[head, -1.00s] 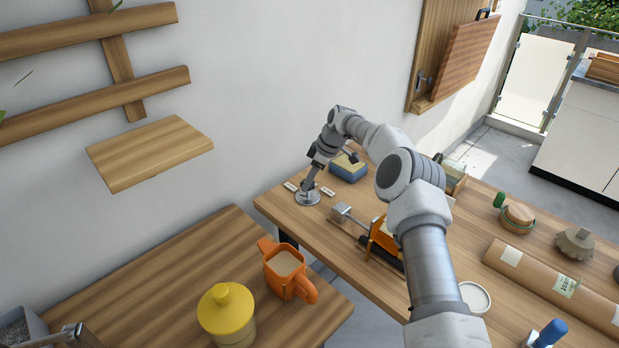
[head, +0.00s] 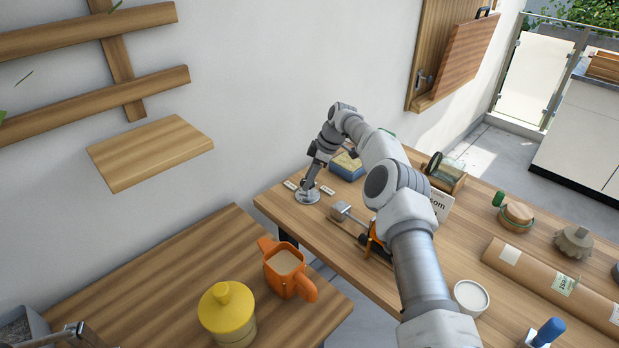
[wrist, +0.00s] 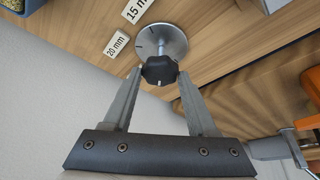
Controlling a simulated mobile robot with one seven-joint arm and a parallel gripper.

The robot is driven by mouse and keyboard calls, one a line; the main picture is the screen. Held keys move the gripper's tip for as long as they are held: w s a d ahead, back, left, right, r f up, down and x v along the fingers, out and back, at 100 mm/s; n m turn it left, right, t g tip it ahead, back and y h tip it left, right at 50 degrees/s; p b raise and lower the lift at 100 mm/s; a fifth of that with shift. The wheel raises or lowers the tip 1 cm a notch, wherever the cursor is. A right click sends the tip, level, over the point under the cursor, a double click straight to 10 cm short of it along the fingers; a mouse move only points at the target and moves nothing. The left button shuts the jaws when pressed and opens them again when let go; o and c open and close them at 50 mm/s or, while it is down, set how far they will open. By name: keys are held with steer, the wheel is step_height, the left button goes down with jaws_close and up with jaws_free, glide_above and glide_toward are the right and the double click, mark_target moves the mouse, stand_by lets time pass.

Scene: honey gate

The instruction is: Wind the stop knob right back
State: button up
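The stop knob (wrist: 158,71) is black and lobed, with a small white mark on its rim, in the wrist view. It stands on a round silver dial plate (wrist: 163,43) with dark scale lines, which also shows on the bench in the head view (head: 307,197). My gripper (wrist: 160,76) has one finger on each side of the knob, both tips close against it, and looks shut on it. In the head view my gripper (head: 309,183) points down at the plate, and the knob is mostly hidden.
Labels reading 20 mm (wrist: 117,44) and 15 mm (wrist: 135,9) lie beside the plate. A blue and yellow block (head: 347,166) stands behind it. A metal block on a rod (head: 341,211) and an orange part (head: 374,243) are to the right. The wall is close behind.

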steer(key=o, duration=0.3)
steer(key=shift+o, duration=0.2)
steer(key=w+p+v, duration=0.1)
steer(key=p+v, duration=0.1)
steer(key=v, duration=1.5)
steer(key=shift+s+r+p, duration=0.25)
steer(key=shift+s+p, duration=0.15)
steer(key=shift+s, duration=0.1)
